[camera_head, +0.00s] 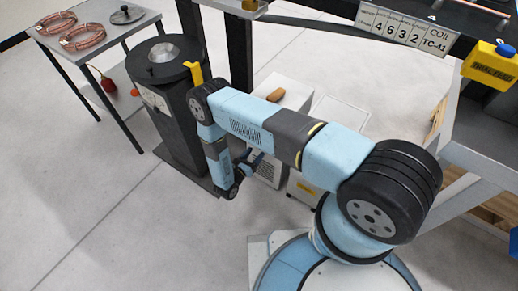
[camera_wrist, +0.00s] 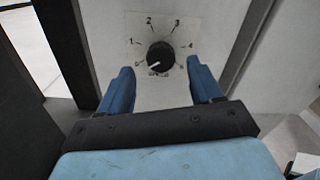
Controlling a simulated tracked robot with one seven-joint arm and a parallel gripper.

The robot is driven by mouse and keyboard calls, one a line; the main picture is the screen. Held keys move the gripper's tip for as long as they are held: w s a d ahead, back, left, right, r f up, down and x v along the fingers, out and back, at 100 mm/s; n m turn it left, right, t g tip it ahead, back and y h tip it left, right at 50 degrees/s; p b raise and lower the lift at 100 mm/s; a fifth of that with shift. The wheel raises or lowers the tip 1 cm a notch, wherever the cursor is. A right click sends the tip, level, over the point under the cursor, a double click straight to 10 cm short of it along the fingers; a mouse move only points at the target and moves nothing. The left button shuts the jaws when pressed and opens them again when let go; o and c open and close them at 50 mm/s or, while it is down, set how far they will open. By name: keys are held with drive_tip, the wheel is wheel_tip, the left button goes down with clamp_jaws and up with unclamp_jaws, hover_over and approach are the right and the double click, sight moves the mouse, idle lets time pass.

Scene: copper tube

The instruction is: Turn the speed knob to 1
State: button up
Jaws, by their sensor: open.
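The black round speed knob (camera_wrist: 160,57) sits on a pale panel in the wrist view. Its dial plate (camera_wrist: 140,22) has numbers around it, with 1 at the upper left, 2 and 3 above and 4 at the right. The white mark on the knob points to the lower left, near what looks like 0 and below the 1. My gripper (camera_wrist: 160,66) is open, one blue finger on each side below the knob, with gaps to it. In the head view my gripper (camera_head: 254,159) is partly hidden beside a white cabinet; the knob cannot be made out.
A dark cylindrical machine (camera_head: 183,120) with a yellow lever (camera_head: 194,74) stands left of my arm. The white cabinet (camera_head: 266,172) is close to the gripper. A table (camera_head: 110,55) with copper coils is at upper left. Floor is clear at lower left.

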drive_tip(key=shift+x, duration=2.2)
drive_tip(key=shift+c, duration=0.4)
drive_tip(key=c, duration=1)
drive_tip(key=shift+m, duration=0.4)
drive_tip(key=m, duration=0.9)
drive_tip(key=shift+s, duration=0.1)
